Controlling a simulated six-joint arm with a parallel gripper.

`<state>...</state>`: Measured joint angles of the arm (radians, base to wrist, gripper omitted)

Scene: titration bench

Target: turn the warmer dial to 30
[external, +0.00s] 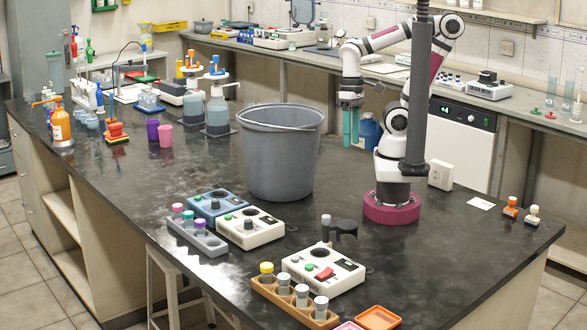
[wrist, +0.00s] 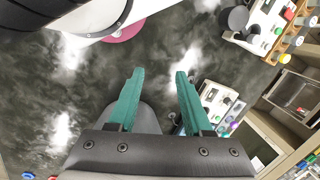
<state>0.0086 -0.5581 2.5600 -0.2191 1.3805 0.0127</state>
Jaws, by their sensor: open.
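My gripper (external: 351,122) has teal fingers that point down, apart and empty, above the bench behind the grey bucket. In the wrist view the fingers (wrist: 159,73) are spread, with dark bench top between their tips. Three small boxes with controls stand on the front of the bench: a blue box (external: 213,203), a white box (external: 250,227) with a round dark recess and knob, and a white box (external: 323,270) with a red switch and dark knobs. I cannot tell which is the warmer, and the dial markings are too small to read. My gripper is well away from all three.
A grey vial rack (external: 197,238) and an orange vial rack (external: 295,302) lie along the front edge. Purple and pink cups (external: 165,135) are at left. Bench right of the bucket is mostly clear.

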